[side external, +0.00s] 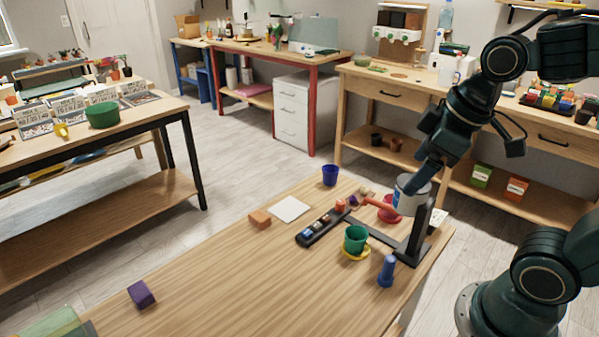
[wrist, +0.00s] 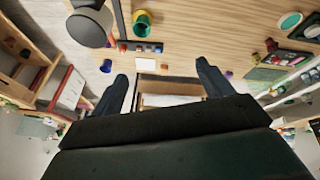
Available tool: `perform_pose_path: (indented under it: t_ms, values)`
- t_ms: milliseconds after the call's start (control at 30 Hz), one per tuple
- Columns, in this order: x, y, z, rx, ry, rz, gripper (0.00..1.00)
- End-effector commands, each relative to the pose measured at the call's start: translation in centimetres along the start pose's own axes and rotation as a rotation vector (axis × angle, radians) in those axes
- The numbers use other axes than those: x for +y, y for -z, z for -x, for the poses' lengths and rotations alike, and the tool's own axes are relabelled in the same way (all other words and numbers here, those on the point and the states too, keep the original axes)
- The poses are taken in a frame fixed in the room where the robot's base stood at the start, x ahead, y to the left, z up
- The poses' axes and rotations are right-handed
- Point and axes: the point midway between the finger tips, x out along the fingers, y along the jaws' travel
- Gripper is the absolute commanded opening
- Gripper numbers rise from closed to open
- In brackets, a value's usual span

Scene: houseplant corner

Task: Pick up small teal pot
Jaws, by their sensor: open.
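A small green-teal pot (side external: 355,238) stands upright on a yellow saucer (side external: 356,255) near the right end of the wooden table. The pot and gripper are apart.
A lamp with a grey head (side external: 412,195) and black post (side external: 421,232) stands beside the pot. A blue pot (side external: 330,175) stands behind. The table's front is mostly clear.

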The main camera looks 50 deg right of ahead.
Motion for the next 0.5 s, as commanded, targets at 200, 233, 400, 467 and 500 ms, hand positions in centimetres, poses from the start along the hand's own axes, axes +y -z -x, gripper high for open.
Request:
perform_pose_path:
  t_ms: [200,233,400,467,500]
  values:
    - [1.6,2.0,-3.0,-0.077,0.027,0.234,0.79]
    - [1.8,2.2,-3.5,-0.086,0.033,0.268,0.79]
    - [3.1,3.4,-6.2,-0.134,0.069,0.452,0.79]
    - [3.5,3.7,-7.3,-0.151,0.086,0.518,0.79]
    - [3.8,3.9,-8.0,-0.16,0.097,0.562,0.79]
